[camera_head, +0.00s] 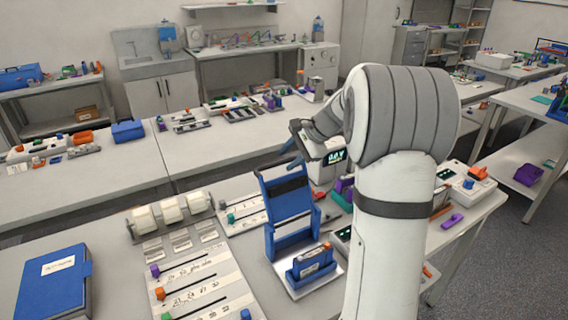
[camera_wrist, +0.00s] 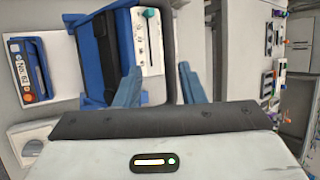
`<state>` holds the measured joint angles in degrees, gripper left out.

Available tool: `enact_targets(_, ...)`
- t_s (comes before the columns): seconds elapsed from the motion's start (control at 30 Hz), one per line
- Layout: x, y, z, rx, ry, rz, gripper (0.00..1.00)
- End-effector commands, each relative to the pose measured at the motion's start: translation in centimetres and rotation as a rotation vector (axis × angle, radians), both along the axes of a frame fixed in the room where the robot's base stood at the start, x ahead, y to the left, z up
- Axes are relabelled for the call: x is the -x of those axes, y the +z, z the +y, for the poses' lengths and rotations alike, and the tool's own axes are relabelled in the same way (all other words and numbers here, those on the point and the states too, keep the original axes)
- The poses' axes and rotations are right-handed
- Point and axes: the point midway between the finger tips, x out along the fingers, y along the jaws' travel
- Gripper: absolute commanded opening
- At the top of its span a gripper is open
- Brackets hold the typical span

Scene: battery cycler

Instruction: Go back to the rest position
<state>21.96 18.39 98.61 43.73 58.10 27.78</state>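My gripper (camera_wrist: 160,82) shows in the wrist view with its two blue fingers apart and nothing held between them. In the head view its blue fingertips (camera_head: 290,147) show partly, just above and behind the tall blue holder (camera_head: 287,187); the rest is hidden by my wrist and arm. The blue holder stands on a pale base on the bench. It also shows in the wrist view (camera_wrist: 92,50), left of the fingers. I cannot tell exactly how far the fingers are from it.
A blue block with a labelled cell (camera_head: 312,262) sits in front of the holder. Slider panels (camera_head: 192,285), white rollers (camera_head: 172,209) and a blue binder (camera_head: 54,283) lie to the left. A purple piece (camera_head: 452,221) lies to the right. The far bench (camera_head: 130,165) has clear stretches.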

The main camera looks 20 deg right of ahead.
Motion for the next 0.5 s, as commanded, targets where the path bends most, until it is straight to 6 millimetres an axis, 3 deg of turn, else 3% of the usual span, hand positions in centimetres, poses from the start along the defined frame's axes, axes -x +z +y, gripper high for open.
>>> enact_targets(0.37,-0.01,0.06,0.05,0.0,0.001,0.0,0.36)
enact_targets(0.5,0.83,0.37,0.79,0.026,0.03,-0.007,0.36)
